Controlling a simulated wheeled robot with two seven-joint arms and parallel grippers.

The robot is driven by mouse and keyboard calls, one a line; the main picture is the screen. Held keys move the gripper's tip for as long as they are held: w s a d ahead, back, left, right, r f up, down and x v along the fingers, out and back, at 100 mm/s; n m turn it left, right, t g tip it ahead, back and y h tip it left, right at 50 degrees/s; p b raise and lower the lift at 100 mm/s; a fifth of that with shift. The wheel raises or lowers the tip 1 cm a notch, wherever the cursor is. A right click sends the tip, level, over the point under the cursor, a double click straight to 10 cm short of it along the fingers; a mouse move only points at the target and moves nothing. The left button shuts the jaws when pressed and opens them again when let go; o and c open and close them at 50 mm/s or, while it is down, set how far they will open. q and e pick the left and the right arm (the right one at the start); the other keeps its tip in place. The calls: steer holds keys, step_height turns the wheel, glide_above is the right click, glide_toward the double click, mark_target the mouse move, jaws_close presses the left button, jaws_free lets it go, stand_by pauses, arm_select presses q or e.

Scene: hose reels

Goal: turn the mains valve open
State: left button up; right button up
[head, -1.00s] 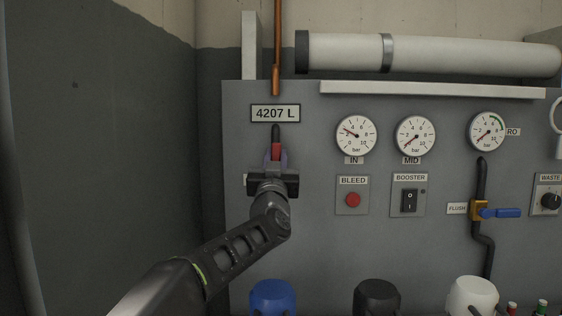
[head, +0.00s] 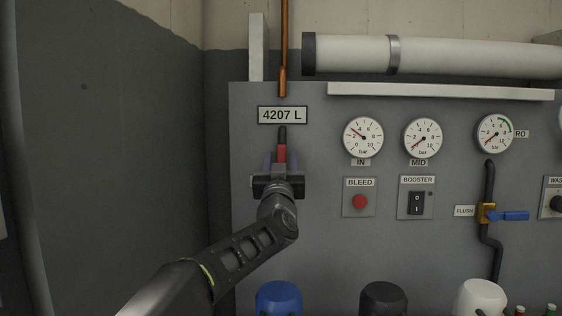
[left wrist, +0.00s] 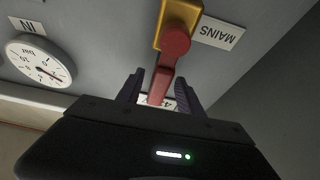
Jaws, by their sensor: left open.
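The mains valve has a red lever handle (head: 282,153) that points up along the dark pipe under the 4207 L display in the head view. In the left wrist view the red handle (left wrist: 169,68) runs from a round hub on a yellow valve body (left wrist: 179,15), beside the MAINS label (left wrist: 217,32). My left gripper (head: 280,160) is open at the panel, and its body hides the valve body in the head view. In the left wrist view my left gripper's fingers (left wrist: 160,88) stand on either side of the handle's end. My right gripper is not in view.
The IN gauge (head: 362,137) and the MID gauge (head: 423,138) are to the right of the valve, above the BLEED button (head: 360,202) and the BOOSTER switch (head: 416,203). The flush valve's blue lever (head: 511,216) is farther right. A bare wall is at left.

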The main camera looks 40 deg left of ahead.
arm_select(q)
steer(key=b+v, duration=0.1)
steer(key=v, duration=0.7)
steer(key=shift+a, duration=0.1)
stand_by(0.5)
